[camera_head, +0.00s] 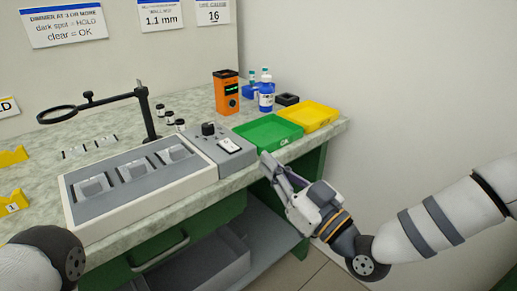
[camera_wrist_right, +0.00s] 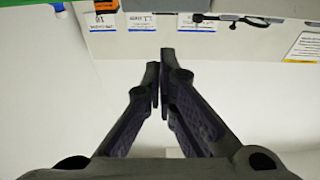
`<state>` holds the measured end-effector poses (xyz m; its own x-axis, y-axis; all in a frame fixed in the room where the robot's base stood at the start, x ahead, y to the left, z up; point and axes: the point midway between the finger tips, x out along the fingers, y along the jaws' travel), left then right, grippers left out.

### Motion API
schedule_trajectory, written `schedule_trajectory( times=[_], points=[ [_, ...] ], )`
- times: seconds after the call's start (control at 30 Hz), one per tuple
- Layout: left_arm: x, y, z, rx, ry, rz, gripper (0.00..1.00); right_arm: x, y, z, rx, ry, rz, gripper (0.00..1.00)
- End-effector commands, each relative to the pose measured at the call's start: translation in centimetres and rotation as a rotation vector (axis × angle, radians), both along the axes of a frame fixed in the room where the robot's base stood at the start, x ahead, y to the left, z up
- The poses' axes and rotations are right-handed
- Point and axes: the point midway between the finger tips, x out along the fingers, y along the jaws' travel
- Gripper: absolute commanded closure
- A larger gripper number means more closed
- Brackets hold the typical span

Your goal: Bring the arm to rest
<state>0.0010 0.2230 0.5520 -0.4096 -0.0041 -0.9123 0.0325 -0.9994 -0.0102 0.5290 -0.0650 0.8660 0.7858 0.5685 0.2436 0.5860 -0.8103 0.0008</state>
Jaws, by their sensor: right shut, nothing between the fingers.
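My right gripper (camera_head: 268,163) is at the front edge of the bench, just below and in front of the green tray (camera_head: 268,132). Its arm comes in from the right. In the right wrist view the two fingers (camera_wrist_right: 159,85) are shut with nothing between them. My left gripper is not visible; only a rounded part of an arm shows at the lower left in the head view.
A grey shelf (camera_head: 265,225) lies below.

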Motion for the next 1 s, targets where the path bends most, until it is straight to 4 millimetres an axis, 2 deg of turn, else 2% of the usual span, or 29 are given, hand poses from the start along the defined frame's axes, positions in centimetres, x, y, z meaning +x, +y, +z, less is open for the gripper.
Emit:
schedule_trajectory(
  times=[0.4,0.47,0.53,0.57,0.6,0.67,0.7,0.77,0.8,0.87,0.9,1.0],
  points=[
    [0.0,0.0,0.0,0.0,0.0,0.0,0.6,-0.5,-0.2,-0.4,-0.001,0.008,0.003,1.0],
    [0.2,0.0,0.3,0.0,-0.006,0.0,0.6,-1.1,0.2,-1.6,-0.01,0.062,0.015,1.0],
    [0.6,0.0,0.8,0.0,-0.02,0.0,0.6,-2.9,1.2,-5.1,-0.034,0.212,0.043,1.0],
    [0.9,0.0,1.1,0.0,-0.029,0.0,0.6,-4.2,1.6,-7.1,-0.05,0.301,0.056,1.0],
    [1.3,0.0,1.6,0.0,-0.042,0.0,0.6,-6.4,2.0,-10.1,-0.076,0.436,0.071,1.0],
    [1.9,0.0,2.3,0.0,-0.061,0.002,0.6,-10.3,2.0,-14.5,-0.121,0.649,0.082,1.0],
    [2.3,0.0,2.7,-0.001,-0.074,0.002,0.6,-13.3,1.6,-17.2,-0.155,0.789,0.081,1.0],
    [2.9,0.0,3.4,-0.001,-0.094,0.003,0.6,-18.0,0.5,-20.6,-0.207,0.992,0.064,1.0],
    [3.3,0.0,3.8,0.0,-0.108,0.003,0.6,-21.4,-0.6,-22.5,-0.246,1.124,0.044,1.0],
    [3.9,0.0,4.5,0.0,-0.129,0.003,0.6,-26.6,-2.8,-24.6,-0.309,1.314,-0.001,1.0],
    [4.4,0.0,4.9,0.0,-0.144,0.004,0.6,-30.0,-4.5,-25.5,-0.353,1.434,-0.043,1.0],
    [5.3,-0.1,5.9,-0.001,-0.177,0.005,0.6,-37.5,-9.0,-26.2,-0.456,1.684,-0.172,1.0]
  ],
)
